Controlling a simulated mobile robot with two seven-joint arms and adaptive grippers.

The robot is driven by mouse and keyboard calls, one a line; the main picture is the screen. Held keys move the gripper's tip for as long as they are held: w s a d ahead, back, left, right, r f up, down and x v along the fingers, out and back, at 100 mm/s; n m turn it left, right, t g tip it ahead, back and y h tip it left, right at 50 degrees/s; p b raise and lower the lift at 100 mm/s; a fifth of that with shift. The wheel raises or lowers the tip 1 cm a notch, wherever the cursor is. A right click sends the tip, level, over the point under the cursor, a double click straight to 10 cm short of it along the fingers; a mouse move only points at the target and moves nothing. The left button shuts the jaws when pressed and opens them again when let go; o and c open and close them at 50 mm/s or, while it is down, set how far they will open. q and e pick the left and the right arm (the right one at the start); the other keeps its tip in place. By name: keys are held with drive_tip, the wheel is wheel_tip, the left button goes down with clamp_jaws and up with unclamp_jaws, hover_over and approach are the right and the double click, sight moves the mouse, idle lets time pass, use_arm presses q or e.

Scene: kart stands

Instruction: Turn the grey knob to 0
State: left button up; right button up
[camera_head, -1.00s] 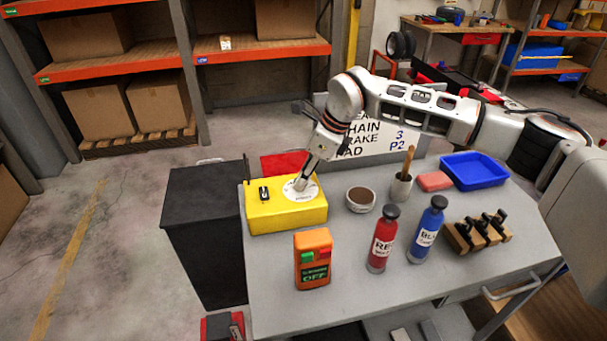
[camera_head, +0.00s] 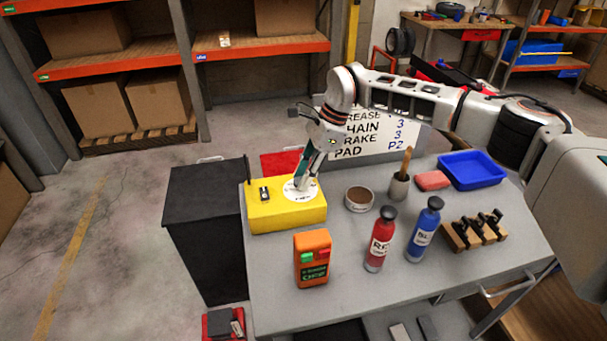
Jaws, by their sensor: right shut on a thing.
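A yellow box (camera_head: 285,214) stands at the left of the grey cart top. On its top are a white round dial (camera_head: 291,194) and a small black switch (camera_head: 264,193). My right gripper (camera_head: 302,180) points down at the dial, its fingers shut on the grey knob. The gripper covers most of the knob, so its pointer and the dial's numbers cannot be read. My left gripper is not in view.
An orange device (camera_head: 312,258), a red bottle (camera_head: 380,240) and a blue bottle (camera_head: 424,230) stand in front. A brown-filled bowl (camera_head: 359,199), a cup with a wooden handle (camera_head: 398,186), a blue tray (camera_head: 472,170) and a lettered board (camera_head: 385,132) stand right of the gripper.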

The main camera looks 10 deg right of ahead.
drive_tip(key=o, duration=1.1)
drive_tip(key=shift+r, duration=0.1)
drive_tip(key=v, duration=1.1)
drive_tip(key=shift+d+r, duration=0.15)
drive_tip(key=shift+r, duration=0.25)
drive_tip(key=shift+f, duration=0.1)
